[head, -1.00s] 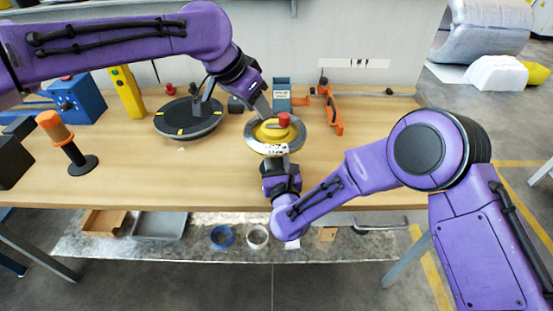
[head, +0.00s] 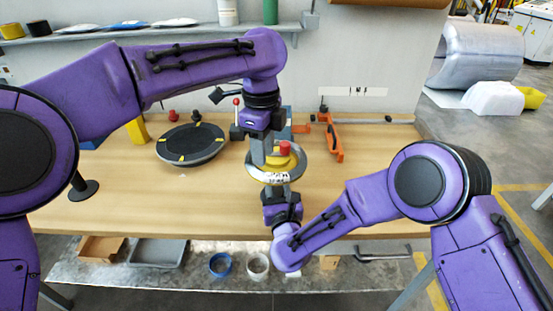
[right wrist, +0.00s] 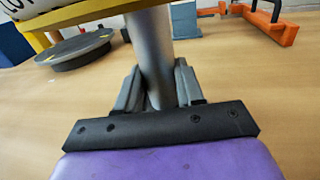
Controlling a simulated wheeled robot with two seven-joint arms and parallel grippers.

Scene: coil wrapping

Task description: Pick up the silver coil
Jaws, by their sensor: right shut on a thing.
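The silver coil (head: 302,167) shows in the head view as a pale ring around a yellow centre with a red knob (head: 284,148), near the middle of the table. A white label with dark writing (head: 274,177) is at its front. My left gripper (head: 263,158) points down over the ring's back left side; its fingertips are unclear, so I cannot tell whether it touches. My right gripper (head: 281,190) is at the front of the ring. In the right wrist view its fingers (right wrist: 157,92) are shut on a grey cylindrical post (right wrist: 152,55), below a yellow part (right wrist: 80,14).
A black round turntable (head: 190,144) stands to the left on the wooden table (head: 220,210). An orange clamp-like tool (head: 334,140) lies behind right. A black stand base (head: 84,189) is near my left arm. The table's front strip is mostly clear.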

